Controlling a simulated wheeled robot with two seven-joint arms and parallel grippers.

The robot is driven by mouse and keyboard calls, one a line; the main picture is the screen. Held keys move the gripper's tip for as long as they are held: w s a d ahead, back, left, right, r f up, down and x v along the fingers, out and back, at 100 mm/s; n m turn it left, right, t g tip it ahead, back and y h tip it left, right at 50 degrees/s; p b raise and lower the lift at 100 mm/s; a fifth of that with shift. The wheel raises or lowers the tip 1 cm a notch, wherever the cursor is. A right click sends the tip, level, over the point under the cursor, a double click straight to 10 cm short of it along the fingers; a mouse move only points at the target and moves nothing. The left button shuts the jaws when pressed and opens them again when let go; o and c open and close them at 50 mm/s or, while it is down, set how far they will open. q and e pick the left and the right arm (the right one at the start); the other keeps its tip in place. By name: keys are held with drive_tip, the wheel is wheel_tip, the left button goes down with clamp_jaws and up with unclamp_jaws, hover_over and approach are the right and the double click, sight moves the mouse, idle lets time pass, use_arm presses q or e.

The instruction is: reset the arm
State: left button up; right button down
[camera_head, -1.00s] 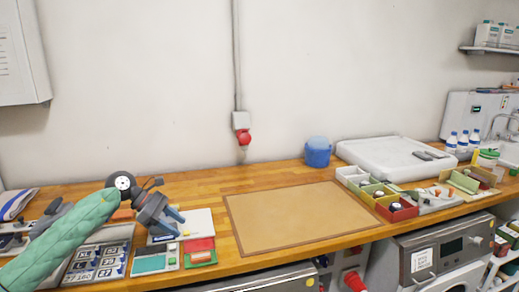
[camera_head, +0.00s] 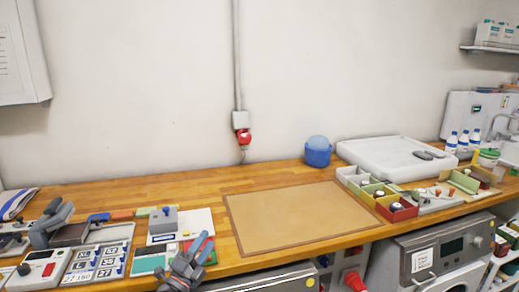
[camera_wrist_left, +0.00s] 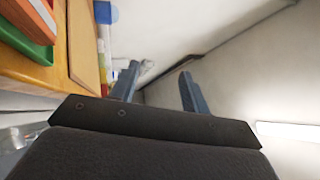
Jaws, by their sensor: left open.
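My left gripper (camera_head: 197,254) is low in the head view, at the front edge of the wooden bench, in front of the red and green trays. Its two blue-grey fingers are apart with nothing between them. In the left wrist view the open fingers (camera_wrist_left: 160,90) point toward the wall, with the bench at the left side of the picture. The sleeve of my left arm is out of the head view. My right gripper is not in view.
The wooden bench (camera_head: 275,178) has a bare tan mat (camera_head: 290,215) in the middle. A grey device (camera_head: 163,221) stands on a white board at left, near number plates (camera_head: 97,262). Small open boxes (camera_head: 397,208), a blue tub (camera_head: 318,155) and a white tray (camera_head: 390,155) are at right.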

use_arm(q)
drive_tip(key=s+a+f+n+g+y, duration=0.3)
drive_tip(key=s+f+n+y, duration=0.35)
drive_tip(key=f+n, duration=0.2)
drive_tip(key=s+a+f+n+g+y, duration=0.3)
drive_tip(key=s+a+f+n+y, duration=0.15)
drive_tip(key=s+f+n, duration=0.45)
drive_tip(key=s+d+f+n+g, duration=0.1)
drive_tip(key=s+f+n+g, duration=0.2)
drive_tip(key=s, duration=0.4)
drive_tip(key=s+f+g+h, duration=0.1)
drive_tip(key=s+f+g, duration=0.3)
drive_tip(key=s, duration=0.3)
drive_tip(key=s+d+f+n+g, duration=0.1)
drive_tip(key=s+f+n+g, duration=0.2)
drive_tip(key=s, duration=0.4)
drive_tip(key=s+d+f+m+g+h, duration=0.1)
drive_tip(key=d+f, duration=0.4)
drive_tip(key=f, duration=0.5)
drive_tip(key=shift+s+d+f+g, duration=0.2)
drive_tip(key=shift+s+f+g, duration=0.2)
drive_tip(key=shift+s+g, duration=0.3)
drive_tip(key=shift+w+m, duration=0.1)
drive_tip(key=shift+m, duration=0.15)
